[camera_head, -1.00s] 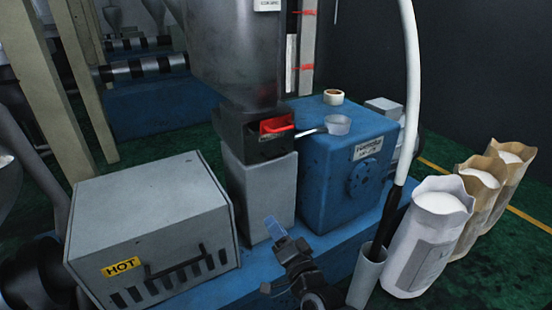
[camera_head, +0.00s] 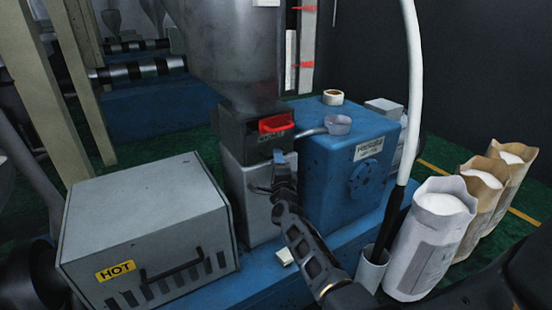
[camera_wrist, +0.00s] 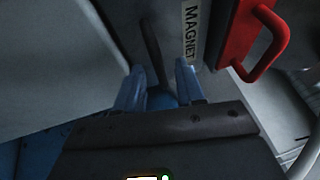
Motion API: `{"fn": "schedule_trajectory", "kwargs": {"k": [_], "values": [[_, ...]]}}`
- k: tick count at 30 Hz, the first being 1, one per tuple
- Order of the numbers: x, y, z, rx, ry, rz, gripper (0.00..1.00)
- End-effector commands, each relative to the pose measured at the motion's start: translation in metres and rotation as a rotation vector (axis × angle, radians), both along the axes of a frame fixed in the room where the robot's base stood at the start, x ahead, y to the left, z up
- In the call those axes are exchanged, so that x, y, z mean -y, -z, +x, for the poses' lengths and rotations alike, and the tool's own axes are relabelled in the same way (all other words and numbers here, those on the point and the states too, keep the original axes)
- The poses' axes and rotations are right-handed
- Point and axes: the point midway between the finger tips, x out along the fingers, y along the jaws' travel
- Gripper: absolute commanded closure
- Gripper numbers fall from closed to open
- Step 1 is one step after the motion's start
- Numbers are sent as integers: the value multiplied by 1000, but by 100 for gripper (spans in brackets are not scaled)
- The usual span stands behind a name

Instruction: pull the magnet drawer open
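The magnet drawer has a red handle (camera_head: 276,124) and sits in the dark housing (camera_head: 240,132) under the hopper. A MAGNET label shows below the handle. In the wrist view the red handle (camera_wrist: 262,40) is at the upper right, beside the label (camera_wrist: 192,32). My gripper (camera_head: 284,160) is just below the drawer front. In the wrist view its two blue fingers (camera_wrist: 158,85) are spread with nothing between them. They lie to the left of and below the handle, apart from it. The drawer looks closed.
A grey box marked HOT (camera_head: 150,230) stands at the left. A blue gearbox (camera_head: 340,180) is right of the drawer, with a tape roll (camera_head: 333,97) and a metal scoop (camera_head: 338,125) on top. A white hose (camera_head: 412,100) and open sacks (camera_head: 440,230) are further right.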

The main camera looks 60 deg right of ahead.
Motion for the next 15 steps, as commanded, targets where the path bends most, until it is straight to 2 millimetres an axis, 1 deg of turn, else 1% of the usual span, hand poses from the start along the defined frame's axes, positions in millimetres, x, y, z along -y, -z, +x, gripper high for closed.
{"fn": "schedule_trajectory", "kwargs": {"k": [1, 6, 15], "values": [[6, -1, 4, 1, 2, 0, 62], [17, -4, 12, -1, 0, -1, 62], [20, -4, 14, -1, -1, 0, 62]]}}
